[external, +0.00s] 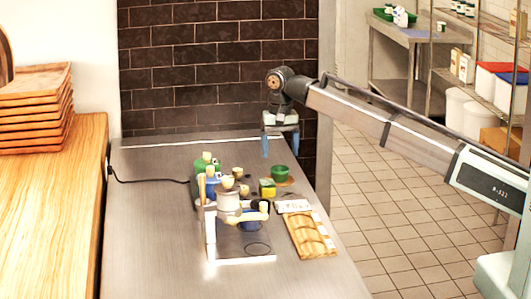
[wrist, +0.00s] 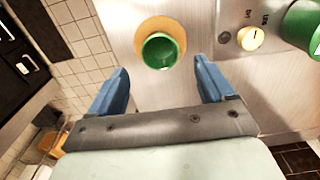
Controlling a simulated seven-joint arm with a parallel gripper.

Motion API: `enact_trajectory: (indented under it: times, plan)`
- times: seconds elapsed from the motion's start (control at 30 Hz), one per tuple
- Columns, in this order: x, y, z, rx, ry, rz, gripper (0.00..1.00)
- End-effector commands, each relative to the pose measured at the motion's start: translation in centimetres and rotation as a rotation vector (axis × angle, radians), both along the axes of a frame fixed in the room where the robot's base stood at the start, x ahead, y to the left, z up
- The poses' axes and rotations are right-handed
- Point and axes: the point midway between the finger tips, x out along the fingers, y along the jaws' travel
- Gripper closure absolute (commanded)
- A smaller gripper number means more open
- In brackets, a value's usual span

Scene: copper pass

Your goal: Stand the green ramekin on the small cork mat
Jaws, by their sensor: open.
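The green ramekin (external: 279,173) is upright at the far right of the steel counter. In the wrist view the ramekin (wrist: 162,52) shows its open top against a round tan cork mat (wrist: 146,25). It appears to stand on the mat, whose edge (external: 287,183) shows below it in the external view. My gripper (external: 281,148) is open and empty above the ramekin. In the wrist view my gripper (wrist: 161,66) has one blue finger on each side of the ramekin, apart from it. The ramekin's base contact is hidden.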

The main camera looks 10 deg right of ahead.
Motion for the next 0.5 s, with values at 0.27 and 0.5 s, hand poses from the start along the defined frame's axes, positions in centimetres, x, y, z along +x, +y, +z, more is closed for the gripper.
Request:
enact_trajectory:
  times: [0.27, 0.5]
  plan:
    - [0.1, 0.1, 4.2, 0.001, -0.001, 0.0, 0.19]
    - [0.0, 0.0, 5.4, 0.0, 0.0, 0.0, 0.19]
